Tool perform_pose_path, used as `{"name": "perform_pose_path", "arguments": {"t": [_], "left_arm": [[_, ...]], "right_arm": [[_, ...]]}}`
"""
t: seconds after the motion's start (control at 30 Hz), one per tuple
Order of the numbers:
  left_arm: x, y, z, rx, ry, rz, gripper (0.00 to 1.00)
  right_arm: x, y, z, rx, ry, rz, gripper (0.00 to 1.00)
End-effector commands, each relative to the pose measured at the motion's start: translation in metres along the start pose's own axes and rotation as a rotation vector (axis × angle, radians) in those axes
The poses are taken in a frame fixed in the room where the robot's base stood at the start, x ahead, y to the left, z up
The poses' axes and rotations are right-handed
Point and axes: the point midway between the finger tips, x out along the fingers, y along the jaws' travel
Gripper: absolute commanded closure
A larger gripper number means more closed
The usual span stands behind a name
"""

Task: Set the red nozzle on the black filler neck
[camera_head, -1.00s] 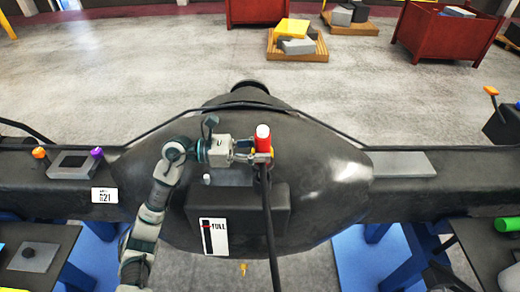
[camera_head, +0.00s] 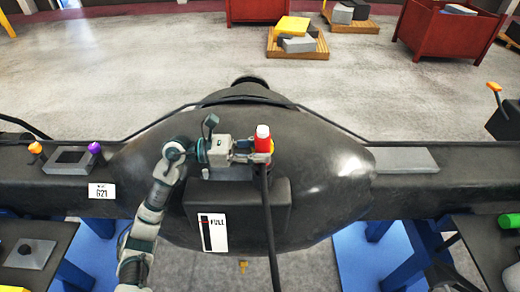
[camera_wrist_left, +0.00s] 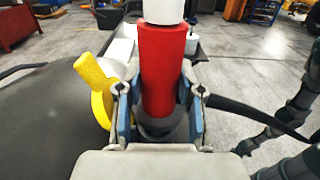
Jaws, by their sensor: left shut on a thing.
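The red nozzle (camera_head: 263,146) has a white end (camera_head: 263,131) and stands roughly upright over the near side of the big black casting. My left gripper (camera_head: 262,157) is shut on it. In the left wrist view the nozzle (camera_wrist_left: 162,70) stands between the two fingers of the gripper (camera_wrist_left: 160,108), with a dark round collar (camera_wrist_left: 162,127) around its lower end. A black hose (camera_head: 269,220) runs down from the nozzle. A black round stub (camera_head: 249,81) at the casting's far edge may be the filler neck; I cannot tell. My right gripper is out of view.
The black casting (camera_head: 320,165) fills the middle. A box with a white FULL gauge (camera_head: 213,233) is on its near side. A yellow lever (camera_wrist_left: 96,85) is close beside the gripper. Orange (camera_head: 35,147) and purple (camera_head: 94,147) knobs are at the left.

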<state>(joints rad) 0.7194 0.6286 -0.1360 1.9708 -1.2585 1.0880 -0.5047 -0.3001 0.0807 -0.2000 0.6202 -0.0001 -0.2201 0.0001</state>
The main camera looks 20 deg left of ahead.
Motion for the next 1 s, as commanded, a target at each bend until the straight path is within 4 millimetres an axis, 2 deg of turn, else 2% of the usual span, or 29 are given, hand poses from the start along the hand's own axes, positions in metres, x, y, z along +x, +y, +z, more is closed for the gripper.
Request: {"name": "perform_pose_path", "arguments": {"t": [1.0], "left_arm": [[0.0,0.0,-0.025,0.001,-0.003,0.0,0.89]], "right_arm": [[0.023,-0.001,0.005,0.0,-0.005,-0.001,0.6]]}}
